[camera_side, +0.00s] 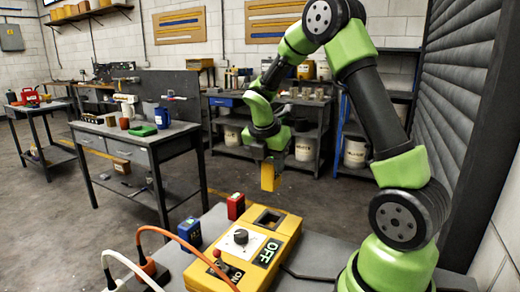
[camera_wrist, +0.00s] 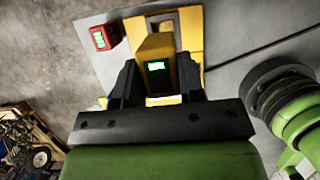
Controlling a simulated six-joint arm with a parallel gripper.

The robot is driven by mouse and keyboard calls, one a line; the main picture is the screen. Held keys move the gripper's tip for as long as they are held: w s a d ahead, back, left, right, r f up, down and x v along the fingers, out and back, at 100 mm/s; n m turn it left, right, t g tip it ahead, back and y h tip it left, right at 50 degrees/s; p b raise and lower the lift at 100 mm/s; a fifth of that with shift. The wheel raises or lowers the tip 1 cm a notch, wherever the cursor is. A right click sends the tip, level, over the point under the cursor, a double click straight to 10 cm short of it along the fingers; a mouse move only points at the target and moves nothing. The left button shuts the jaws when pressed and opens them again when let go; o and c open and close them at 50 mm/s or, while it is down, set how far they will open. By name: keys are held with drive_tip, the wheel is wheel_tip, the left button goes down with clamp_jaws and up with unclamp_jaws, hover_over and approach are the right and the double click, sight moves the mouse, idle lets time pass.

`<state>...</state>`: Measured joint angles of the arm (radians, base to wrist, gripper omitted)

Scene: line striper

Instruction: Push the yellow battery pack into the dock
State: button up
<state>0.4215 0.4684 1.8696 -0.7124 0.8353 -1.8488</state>
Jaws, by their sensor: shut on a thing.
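The yellow battery pack (camera_side: 268,177) hangs upright in my gripper (camera_side: 267,161), above the far end of the yellow charger unit (camera_side: 257,244). The dock (camera_side: 268,218), a dark rectangular opening, is in the top of that unit, below the pack and apart from it. In the wrist view the pack (camera_wrist: 157,66) shows a small green display between the two dark fingers of my gripper (camera_wrist: 157,82), which are shut on it. Part of the dock (camera_wrist: 165,20) shows beyond the pack; the rest is hidden.
A red battery (camera_side: 236,206) and a blue battery (camera_side: 190,233) stand on the grey table left of the unit. Orange and white cables (camera_side: 170,237) arch at the front left.

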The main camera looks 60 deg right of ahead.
sight(266, 188)
wheel_tip(266, 188, down, 8)
drive_tip(key=shift+f, duration=0.15)
idle(0.6)
drive_tip(key=shift+f, duration=2.05)
idle(1.4)
drive_tip(key=o, duration=1.3)
drive_tip(key=shift+r, duration=0.1)
drive_tip(key=shift+v, duration=3.4)
